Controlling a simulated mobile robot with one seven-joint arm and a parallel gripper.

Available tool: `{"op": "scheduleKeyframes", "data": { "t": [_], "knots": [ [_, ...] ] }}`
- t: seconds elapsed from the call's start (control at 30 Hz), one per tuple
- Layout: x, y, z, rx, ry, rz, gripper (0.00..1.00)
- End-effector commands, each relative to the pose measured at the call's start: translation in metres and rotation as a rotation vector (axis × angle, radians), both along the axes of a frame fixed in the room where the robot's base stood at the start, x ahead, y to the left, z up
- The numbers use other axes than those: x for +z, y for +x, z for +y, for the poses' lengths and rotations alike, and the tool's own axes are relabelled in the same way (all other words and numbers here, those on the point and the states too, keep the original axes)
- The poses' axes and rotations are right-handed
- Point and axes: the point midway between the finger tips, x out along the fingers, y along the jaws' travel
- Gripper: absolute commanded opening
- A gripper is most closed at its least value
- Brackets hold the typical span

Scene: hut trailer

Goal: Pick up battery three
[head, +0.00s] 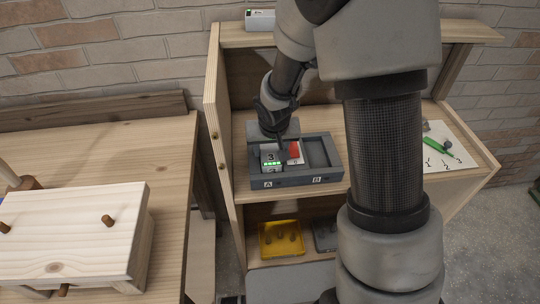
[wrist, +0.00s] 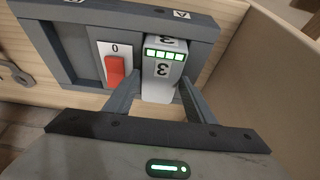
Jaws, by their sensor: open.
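Battery three (wrist: 163,72) is a pale grey block marked 3 with a row of lit green bars. It sits in slot A of the dark grey dock (head: 288,181), at the dock's left end in the head view, where the battery (head: 271,157) also shows. My gripper (wrist: 160,80) is open, with one finger on each side of the battery's near end. I cannot tell whether the fingers touch it. In the head view my gripper (head: 274,140) is at the dock's left part, and its fingertips are hard to make out.
A red switch (wrist: 115,70) marked 0 stands beside the battery. The dock's B compartment (head: 318,152) looks empty. The dock stands on a wooden shelf with a side wall (head: 214,110) close on the left. A paper (head: 445,145) with a green tool lies right. A yellow tray (head: 281,239) is below.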

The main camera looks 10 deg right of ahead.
Motion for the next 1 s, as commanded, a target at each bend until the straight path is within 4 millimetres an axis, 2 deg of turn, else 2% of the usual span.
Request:
{"op": "scheduleKeyframes", "data": {
  "t": [0.4, 0.6, 0.63, 0.87, 1.0],
  "knots": [
    [-0.003, 0.0, 0.0, 0.0, 0.0, 0.0, 0.5],
    [-0.002, 0.0, 0.0, 0.0, 0.0, 0.001, 0.16],
    [-0.002, 0.0, 0.0, 0.0, 0.0, -0.001, 0.14],
    [0.0, 0.0, 0.0, 0.0, 0.0, -0.001, 0.14],
    [0.015, 0.001, 0.0, -0.002, 0.002, -0.004, 0.14]
  ]
}}
